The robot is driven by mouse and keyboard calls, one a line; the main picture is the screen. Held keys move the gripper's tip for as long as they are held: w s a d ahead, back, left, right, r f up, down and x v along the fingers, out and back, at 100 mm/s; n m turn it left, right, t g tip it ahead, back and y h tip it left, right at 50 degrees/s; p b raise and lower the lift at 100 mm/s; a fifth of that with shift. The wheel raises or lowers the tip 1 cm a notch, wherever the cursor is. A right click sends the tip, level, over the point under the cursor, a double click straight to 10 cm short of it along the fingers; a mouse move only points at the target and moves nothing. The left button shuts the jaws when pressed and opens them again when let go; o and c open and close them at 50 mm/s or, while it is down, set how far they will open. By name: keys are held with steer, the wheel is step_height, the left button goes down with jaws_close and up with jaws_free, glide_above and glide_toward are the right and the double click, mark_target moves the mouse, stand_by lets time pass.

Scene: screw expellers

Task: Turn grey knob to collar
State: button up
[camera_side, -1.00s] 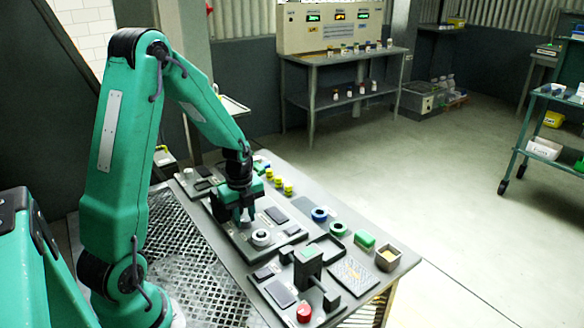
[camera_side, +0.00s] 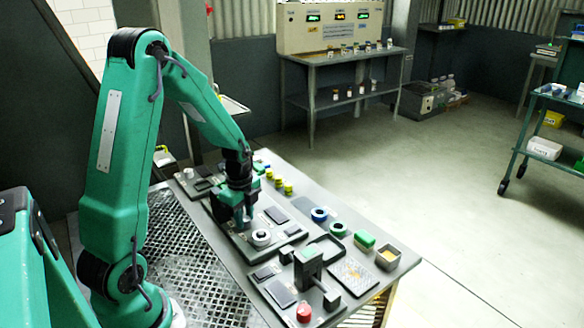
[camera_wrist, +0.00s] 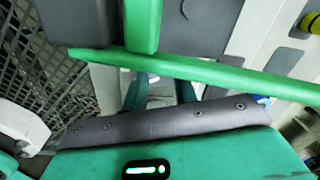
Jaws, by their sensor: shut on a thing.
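My gripper (camera_side: 241,225) points straight down at the grey panel (camera_side: 266,252) on the bench in the side view. It is shut on a small pale grey part, which I take to be the grey knob; the fingers hide most of it. In the wrist view my fingers (camera_wrist: 160,92) show in a narrow gap, with a pale surface between them, and the knob's turn angle cannot be read. A round whitish-grey dial with a ring (camera_side: 261,238) sits on the panel just right of and nearer than my fingers, apart from them. I cannot make out which part is the collar.
A dark bracket (camera_side: 308,266) and a red button (camera_side: 304,312) stand at the bench's near end. Yellow pieces (camera_side: 283,186) stand farther back.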

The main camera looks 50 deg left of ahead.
steer(key=shift+d, duration=0.1)
steer(key=o, duration=1)
steer(key=shift+s+r, duration=0.15)
steer(key=shift+r, duration=3.75)
